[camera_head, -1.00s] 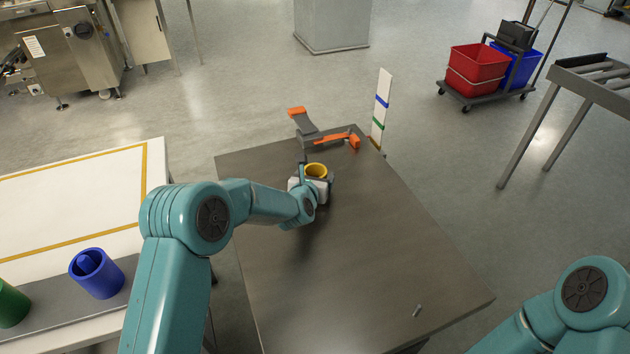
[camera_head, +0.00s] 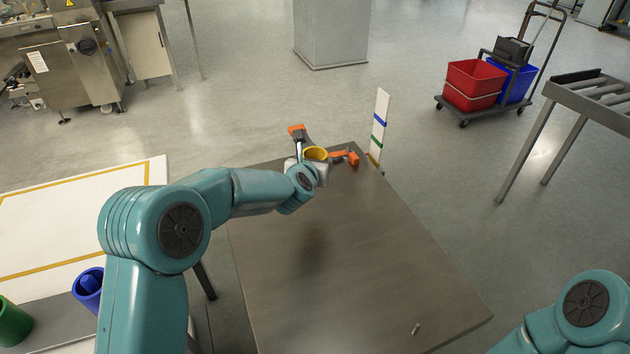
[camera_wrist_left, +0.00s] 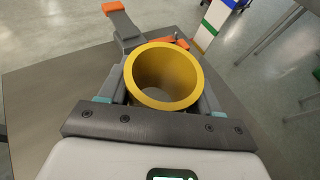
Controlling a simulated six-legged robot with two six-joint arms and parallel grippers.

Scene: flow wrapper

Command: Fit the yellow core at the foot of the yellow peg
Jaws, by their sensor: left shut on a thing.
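The yellow core (camera_head: 316,153) is a hollow, open-ended ring. My left gripper (camera_head: 308,170) is shut on it and holds it above the far part of the dark table. In the left wrist view the core (camera_wrist_left: 164,76) sits between the fingers, its open end facing the camera. I cannot make out a yellow peg in either view. My right arm shows at the lower right of the head view, but its gripper is out of the picture.
The dark table (camera_head: 340,260) is mostly bare, with a small grey piece (camera_head: 416,328) near its front. An orange-and-grey fixture (camera_head: 345,157) stands at its far edge, beside a white upright (camera_head: 379,125) with blue and green bands. A blue cup (camera_head: 88,288) and green cup (camera_head: 14,323) stand left.

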